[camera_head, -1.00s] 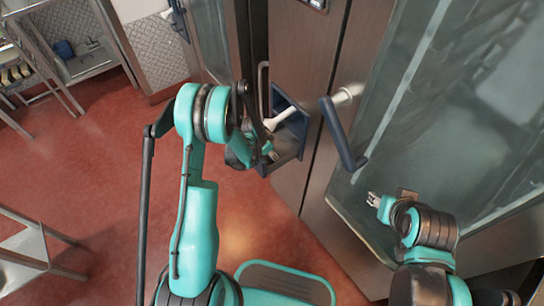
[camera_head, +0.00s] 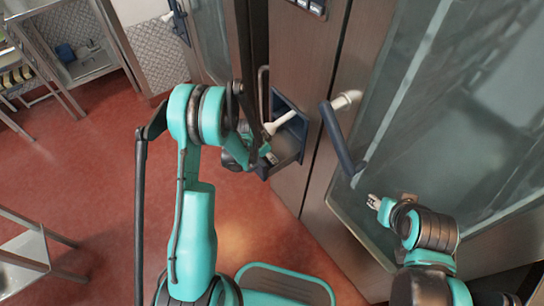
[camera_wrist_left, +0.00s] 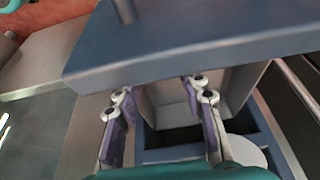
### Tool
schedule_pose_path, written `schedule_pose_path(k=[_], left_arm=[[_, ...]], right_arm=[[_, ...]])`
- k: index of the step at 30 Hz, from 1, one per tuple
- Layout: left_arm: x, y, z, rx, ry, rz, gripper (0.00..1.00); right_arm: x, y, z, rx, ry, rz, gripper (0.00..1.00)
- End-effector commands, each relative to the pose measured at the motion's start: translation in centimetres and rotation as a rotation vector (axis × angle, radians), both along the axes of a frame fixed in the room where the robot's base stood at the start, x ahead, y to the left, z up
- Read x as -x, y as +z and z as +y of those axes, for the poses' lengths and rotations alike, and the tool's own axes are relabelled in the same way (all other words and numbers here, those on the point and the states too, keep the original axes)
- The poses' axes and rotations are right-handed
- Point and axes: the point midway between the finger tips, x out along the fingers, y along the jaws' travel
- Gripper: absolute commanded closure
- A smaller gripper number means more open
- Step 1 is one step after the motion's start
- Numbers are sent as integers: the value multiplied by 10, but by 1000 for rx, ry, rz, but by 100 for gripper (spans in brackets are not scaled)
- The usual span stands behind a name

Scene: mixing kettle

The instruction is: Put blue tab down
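A blue-grey slab (camera_wrist_left: 190,42), which looks like the blue tab, spans the upper part of the left wrist view. Below it is an open blue-grey box (camera_wrist_left: 180,142) with compartments and a round white piece (camera_wrist_left: 248,157). In the head view the dark blue box (camera_head: 291,148) stands out from the steel front, with a white rod-like piece (camera_head: 282,123) at it. My left gripper (camera_wrist_left: 160,88) has its fingers spread apart just under the slab, with nothing seen between them; contact is unclear. My right gripper (camera_head: 373,201) is by the glass door, away from the box.
A dark blue door handle (camera_head: 337,138) juts out right of the box. A large glass door (camera_head: 440,110) fills the right side. Steel shelves (camera_head: 85,65) stand at the back left, and another steel stand (camera_head: 25,250) is at the left edge. Red floor between is clear.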

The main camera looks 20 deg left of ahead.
Motion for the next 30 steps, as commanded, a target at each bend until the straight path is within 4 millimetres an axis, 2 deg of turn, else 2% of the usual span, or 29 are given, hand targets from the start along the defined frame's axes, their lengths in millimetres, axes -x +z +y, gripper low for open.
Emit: schedule_pose_path(k=[1,6,9,16,19,23,27,30], left_arm=[[4,16,3,1,2,0,61],[15,51,12,0,1,0,61],[21,67,16,1,2,0,61],[28,89,20,0,5,-2,61],[32,109,19,-5,35,-5,61],[48,157,13,-12,119,-20,61],[77,214,6,-15,236,-46,61],[103,246,2,-12,318,-70,61]], right_arm=[[0,9,0,0,0,0,60],[0,23,0,0,0,0,60],[0,29,0,0,0,0,60],[0,35,0,0,0,0,60],[0,35,0,0,0,0,60],[0,34,0,0,0,0,60],[0,34,0,0,0,0,60],[0,34,0,0,0,0,60]])
